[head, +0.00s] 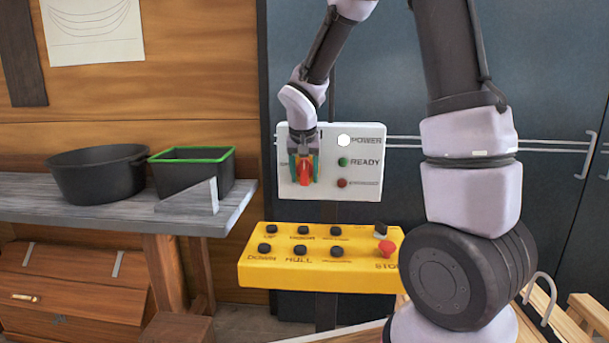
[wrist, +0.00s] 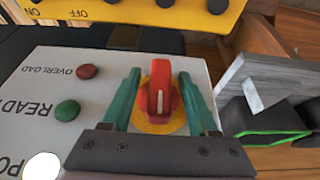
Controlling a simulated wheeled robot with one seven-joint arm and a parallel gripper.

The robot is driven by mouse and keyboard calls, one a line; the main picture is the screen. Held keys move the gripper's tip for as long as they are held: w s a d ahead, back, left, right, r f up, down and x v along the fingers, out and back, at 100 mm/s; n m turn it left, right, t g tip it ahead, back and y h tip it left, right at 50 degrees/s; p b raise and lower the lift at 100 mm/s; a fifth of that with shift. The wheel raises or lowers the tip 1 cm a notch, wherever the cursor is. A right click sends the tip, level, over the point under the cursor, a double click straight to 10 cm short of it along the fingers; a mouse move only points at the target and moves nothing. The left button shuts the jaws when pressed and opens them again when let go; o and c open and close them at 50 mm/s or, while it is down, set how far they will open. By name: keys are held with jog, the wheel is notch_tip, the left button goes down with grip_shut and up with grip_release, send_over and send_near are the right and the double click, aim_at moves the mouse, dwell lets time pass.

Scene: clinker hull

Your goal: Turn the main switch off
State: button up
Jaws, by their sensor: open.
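The main switch is a red rotary knob (wrist: 160,88) on a yellow disc (wrist: 150,127), set on a white panel (head: 362,172). In the wrist view the knob's handle and white mark run nearly upright in the picture. Its position labels are hidden. My gripper (wrist: 158,76) has its two green fingers apart, one on each side of the knob; I cannot tell if either touches it. In the head view my gripper (head: 304,163) is in front of the panel's left part, with the red knob (head: 304,180) partly hidden.
The panel has a white POWER lamp (head: 344,141), a green READY lamp (head: 343,162) and a dull red lamp (head: 342,183). Below is a yellow button box (head: 310,275) with a red stop button (head: 387,245). A grey shelf (head: 100,215) with two dark containers stands left.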

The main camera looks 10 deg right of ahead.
grip_shut()
jog(key=g+h, duration=0.1)
jog(key=h, duration=0.2)
jog(key=shift+n+h, duration=0.3)
jog(key=shift+n, duration=0.1)
jog(key=n+g+h, duration=0.1)
jog(key=h, duration=0.3)
jog(key=n+h, duration=0.1)
jog(key=h, duration=0.3)
jog(key=shift+d+r+g, duration=0.1)
jog(key=shift+g, duration=0.2)
jog(key=h, duration=0.2)
jog(key=n+h, duration=0.1)
jog(key=h, duration=0.1)
jog(key=shift+r+n+h, duration=0.1)
jog(key=shift+n+h, duration=0.2)
jog(key=shift+h, duration=0.1)
